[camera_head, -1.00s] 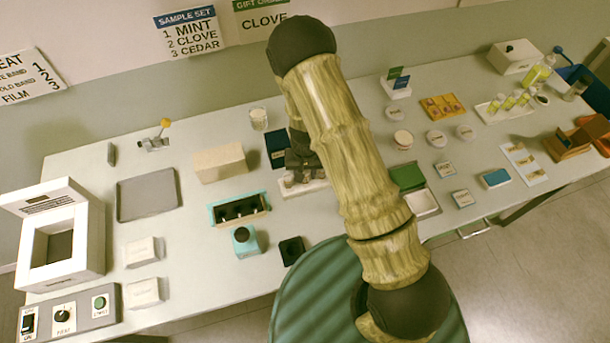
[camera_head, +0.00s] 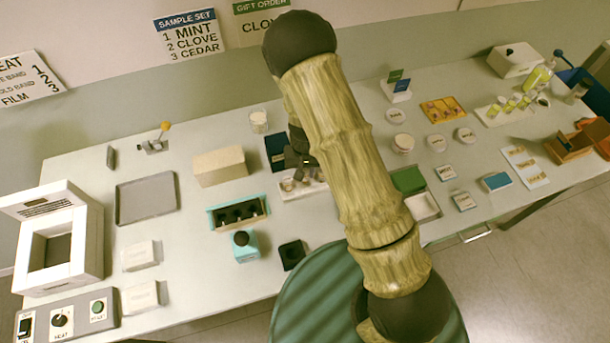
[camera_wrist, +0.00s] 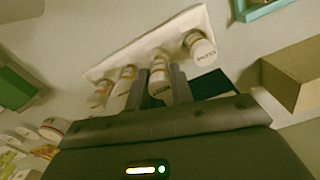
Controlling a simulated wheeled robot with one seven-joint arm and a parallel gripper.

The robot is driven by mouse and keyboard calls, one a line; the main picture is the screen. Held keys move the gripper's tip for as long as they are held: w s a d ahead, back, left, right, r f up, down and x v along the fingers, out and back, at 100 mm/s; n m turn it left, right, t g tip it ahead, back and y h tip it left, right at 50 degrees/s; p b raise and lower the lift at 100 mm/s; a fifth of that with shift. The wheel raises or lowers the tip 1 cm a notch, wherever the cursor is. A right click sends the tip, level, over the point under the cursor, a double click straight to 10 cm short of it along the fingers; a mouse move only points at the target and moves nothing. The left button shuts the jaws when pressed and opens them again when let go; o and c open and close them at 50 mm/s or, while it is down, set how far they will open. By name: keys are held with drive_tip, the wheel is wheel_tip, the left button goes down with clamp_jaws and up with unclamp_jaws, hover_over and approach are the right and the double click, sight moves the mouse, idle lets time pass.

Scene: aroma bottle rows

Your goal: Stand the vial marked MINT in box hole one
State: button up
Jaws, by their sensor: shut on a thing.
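In the wrist view, my gripper (camera_wrist: 166,88) is shut on a vial (camera_wrist: 159,74) with a white cap and amber band. Its label is too small to read, so I cannot tell whether it is MINT. It is among several similar vials at a white rack (camera_wrist: 140,48); I cannot tell whether it is lifted. One vial (camera_wrist: 201,48) stands at the rack's end, apart from the fingers. In the head view, my arm partly hides the rack (camera_head: 288,196). The teal open box (camera_head: 213,221) with dark holes lies left of the rack.
A teal bottle-like container (camera_head: 245,247) and a black block (camera_head: 292,254) stand in front of the box. A tan block (camera_head: 220,166) and grey tray (camera_head: 146,197) lie to the left. The SAMPLE SET sign (camera_head: 190,36) lists 1 MINT, 2 CLOVE, 3 CEDAR.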

sight(306, 170)
wheel_tip(306, 170, up, 8)
drive_tip(key=shift+f+b, duration=0.25)
drive_tip(key=shift+b, duration=0.35)
drive_tip(key=shift+d, duration=0.1)
